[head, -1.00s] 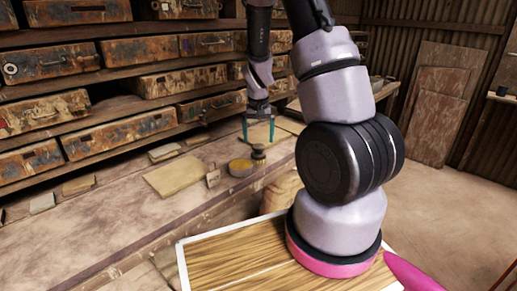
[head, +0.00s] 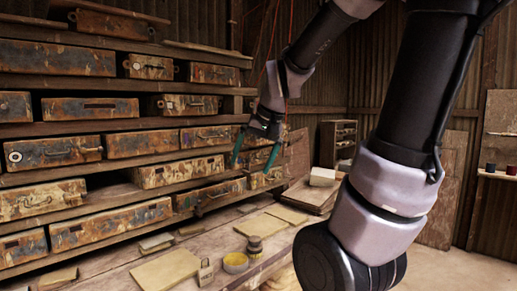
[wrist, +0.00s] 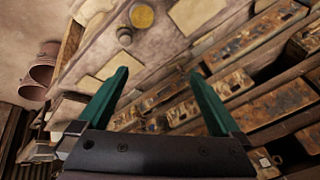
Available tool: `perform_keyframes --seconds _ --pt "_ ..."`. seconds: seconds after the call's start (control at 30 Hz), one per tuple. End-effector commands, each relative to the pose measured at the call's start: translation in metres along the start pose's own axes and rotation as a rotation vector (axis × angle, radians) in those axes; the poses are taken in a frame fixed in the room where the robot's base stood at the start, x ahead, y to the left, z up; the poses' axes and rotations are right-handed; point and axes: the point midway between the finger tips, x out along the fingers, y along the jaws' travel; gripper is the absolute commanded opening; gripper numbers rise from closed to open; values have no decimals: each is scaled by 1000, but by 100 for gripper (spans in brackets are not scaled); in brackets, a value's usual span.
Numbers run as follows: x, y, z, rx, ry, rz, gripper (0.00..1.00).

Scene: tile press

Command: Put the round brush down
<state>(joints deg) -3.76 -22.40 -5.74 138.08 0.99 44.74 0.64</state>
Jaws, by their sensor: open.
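The round brush (head: 255,246) stands upright on the workbench, beside a small round dish of yellow stuff (head: 235,262). In the wrist view a small dark round shape next to the dish (wrist: 141,16) looks like the brush (wrist: 124,36). My gripper (head: 252,166) is open and empty, well above the bench and in front of the drawer shelves. In the wrist view its two teal fingers (wrist: 158,73) are spread wide with nothing between them. Nothing hides the brush in the head view.
A padlock-like block (head: 206,273) and a flat tan board (head: 165,270) lie left of the dish. Another flat piece (head: 262,223) lies behind the brush. Shelves of rusty metal drawers (head: 145,143) line the back. A small cabinet (head: 337,142) stands farther right.

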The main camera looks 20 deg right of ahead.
Motion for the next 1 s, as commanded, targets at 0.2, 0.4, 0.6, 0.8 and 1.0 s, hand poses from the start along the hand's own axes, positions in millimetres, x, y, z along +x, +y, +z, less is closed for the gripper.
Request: perform_keyframes --seconds 0.2,0.4,0.6,0.8,1.0 --pt "-62 -6 44 -29 98 -57 100" --pt "-79 -6 64 -40 131 -70 100" --pt "-80 -6 65 -41 132 -70 100" --pt "-80 -6 65 -41 132 -70 94" --pt "-78 -6 65 -33 119 -69 94"
